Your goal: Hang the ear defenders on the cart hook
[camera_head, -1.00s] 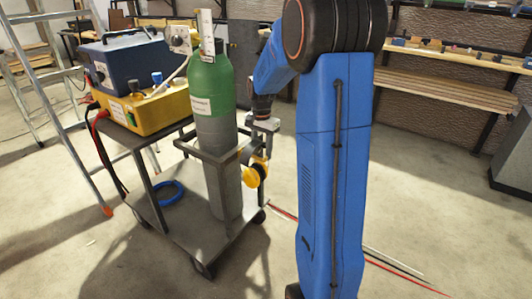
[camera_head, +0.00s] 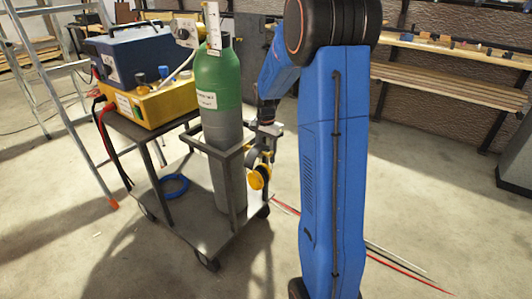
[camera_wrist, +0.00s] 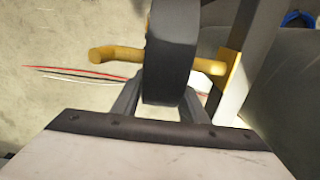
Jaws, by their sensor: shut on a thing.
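The ear defenders (camera_head: 257,178), with yellow cups and a dark headband, hang from my gripper (camera_head: 268,130) beside the cart's upright frame. In the wrist view my gripper (camera_wrist: 160,108) is shut on the dark headband (camera_wrist: 170,50). The yellow cart hook (camera_wrist: 115,54) is a rod reaching left from a yellow plate on the grey cart frame (camera_wrist: 255,55), its free end bent. The headband crosses in front of the rod, between the bent end and the plate. Whether it touches or rests on the rod I cannot tell. The cups are hidden in the wrist view.
The cart (camera_head: 190,225) carries a green and grey gas cylinder (camera_head: 219,95) and a blue box on a yellow unit (camera_head: 150,103). A ladder (camera_head: 60,100) stands left. Red and white laths (camera_head: 395,262) lie on the floor at right.

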